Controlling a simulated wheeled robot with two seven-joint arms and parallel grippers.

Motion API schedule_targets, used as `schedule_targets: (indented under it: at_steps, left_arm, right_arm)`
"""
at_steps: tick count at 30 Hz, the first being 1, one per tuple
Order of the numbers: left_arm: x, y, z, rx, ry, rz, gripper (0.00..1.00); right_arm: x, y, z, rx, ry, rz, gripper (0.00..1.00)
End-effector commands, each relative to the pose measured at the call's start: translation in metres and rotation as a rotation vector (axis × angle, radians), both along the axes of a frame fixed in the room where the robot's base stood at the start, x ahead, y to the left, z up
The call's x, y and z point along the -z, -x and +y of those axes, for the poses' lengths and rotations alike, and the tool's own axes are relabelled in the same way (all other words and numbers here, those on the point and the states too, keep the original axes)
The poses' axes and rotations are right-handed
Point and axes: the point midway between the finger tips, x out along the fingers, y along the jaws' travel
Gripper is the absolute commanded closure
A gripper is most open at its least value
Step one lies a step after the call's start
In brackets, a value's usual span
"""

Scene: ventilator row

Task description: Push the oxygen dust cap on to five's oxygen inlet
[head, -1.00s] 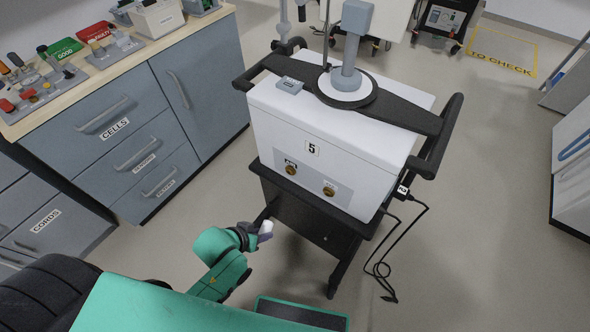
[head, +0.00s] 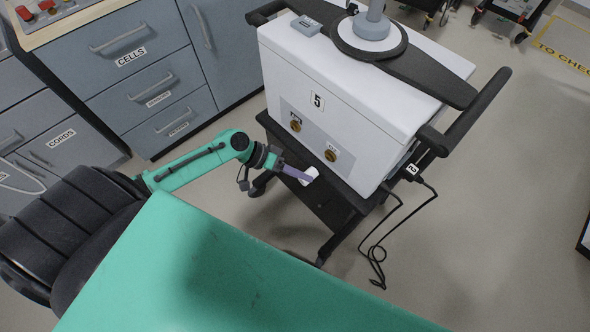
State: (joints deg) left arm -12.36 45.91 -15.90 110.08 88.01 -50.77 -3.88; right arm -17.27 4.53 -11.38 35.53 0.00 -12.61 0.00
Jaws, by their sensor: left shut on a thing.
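The ventilator marked 5 (head: 350,85) stands on a dark wheeled cart. Its near face has a grey panel with two brass inlets, a left one (head: 296,125) and a right one (head: 332,155). Their small labels are too small to read surely. My left gripper (head: 302,175) is shut on the small white dust cap (head: 312,174), in front of and below the panel. The cap shows beyond the purple fingers, left of and below the right inlet and apart from it. My right gripper is not in view.
A black cord (head: 375,250) hangs from the cart's right side by a dark push handle (head: 480,115). Grey drawers (head: 150,85) stand on the left. The floor right of the cart is clear.

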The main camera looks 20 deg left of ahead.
Motion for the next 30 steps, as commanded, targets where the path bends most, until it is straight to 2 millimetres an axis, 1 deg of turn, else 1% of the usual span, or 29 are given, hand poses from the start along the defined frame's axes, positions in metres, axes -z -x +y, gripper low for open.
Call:
schedule_targets:
  at_steps: [1, 15, 22, 30]
  left_arm:
    - [0.002, -0.004, -0.001, -0.001, 0.0, -0.002, 1.0]
    - [0.003, -0.035, -0.014, -0.001, 0.0, -0.001, 1.0]
    - [0.0, -0.034, -0.013, -0.002, 0.0, 0.0, 1.0]
    - [-0.003, -0.038, -0.013, -0.006, 0.002, -0.006, 1.0]
  right_arm:
    - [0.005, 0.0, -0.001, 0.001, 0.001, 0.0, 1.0]
    - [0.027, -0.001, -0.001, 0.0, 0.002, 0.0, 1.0]
    - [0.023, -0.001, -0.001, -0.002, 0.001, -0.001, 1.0]
    - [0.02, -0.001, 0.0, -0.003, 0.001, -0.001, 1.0]
